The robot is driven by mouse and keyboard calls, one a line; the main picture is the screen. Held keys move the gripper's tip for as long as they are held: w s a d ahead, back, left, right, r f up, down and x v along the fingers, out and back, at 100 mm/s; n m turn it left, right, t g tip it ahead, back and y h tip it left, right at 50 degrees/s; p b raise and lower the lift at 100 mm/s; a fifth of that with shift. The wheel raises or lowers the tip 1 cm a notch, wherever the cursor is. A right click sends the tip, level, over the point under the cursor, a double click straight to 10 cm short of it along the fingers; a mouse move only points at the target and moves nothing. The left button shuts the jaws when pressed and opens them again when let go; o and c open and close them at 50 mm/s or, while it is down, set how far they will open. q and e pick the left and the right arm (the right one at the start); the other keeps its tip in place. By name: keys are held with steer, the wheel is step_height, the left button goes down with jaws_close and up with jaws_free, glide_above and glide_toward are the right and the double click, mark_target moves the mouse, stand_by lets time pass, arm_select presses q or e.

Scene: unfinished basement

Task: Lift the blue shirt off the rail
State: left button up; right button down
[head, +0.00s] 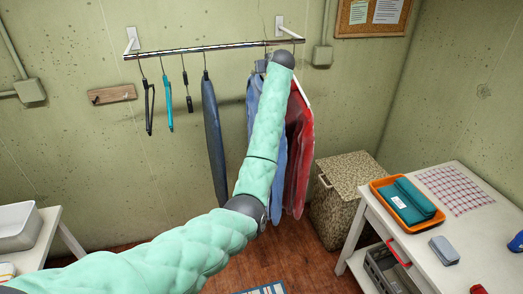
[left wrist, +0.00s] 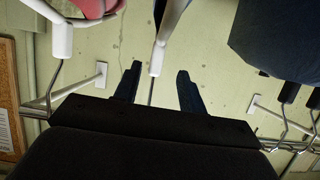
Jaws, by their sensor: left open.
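The blue shirt (head: 280,160) hangs from the rail (head: 215,47), partly hidden behind my left arm in the head view. My left gripper (head: 262,64) is up at the rail near its right end, mostly hidden by my own wrist. In the left wrist view the gripper (left wrist: 157,85) is open, its two dark fingers apart. A pale hanger neck and thin hook (left wrist: 154,62) stand between the fingers, with a gap on each side. The hanger's shirt is barely visible there. My right gripper is out of view.
A red garment (head: 303,135) hangs close on the right, a dark blue one (head: 213,130) on the left. Further left hang several empty hangers (head: 168,103). A speckled hamper (head: 340,205) and a white table (head: 450,228) with an orange tray (head: 432,223) stand right.

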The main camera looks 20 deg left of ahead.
arm_select(q)
steer(key=w+f, duration=0.1)
steer(key=w+a, duration=0.1)
steer(key=w, duration=0.1)
steer(key=shift+f, duration=0.35)
steer(key=shift+s+a+r, duration=0.1)
steer(key=shift+s+a, duration=0.05)
steer(key=shift+c, duration=1.1)
jaws_close()
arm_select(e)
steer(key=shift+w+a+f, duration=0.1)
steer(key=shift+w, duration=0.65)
arm_select(q)
steer(key=shift+r, duration=0.15)
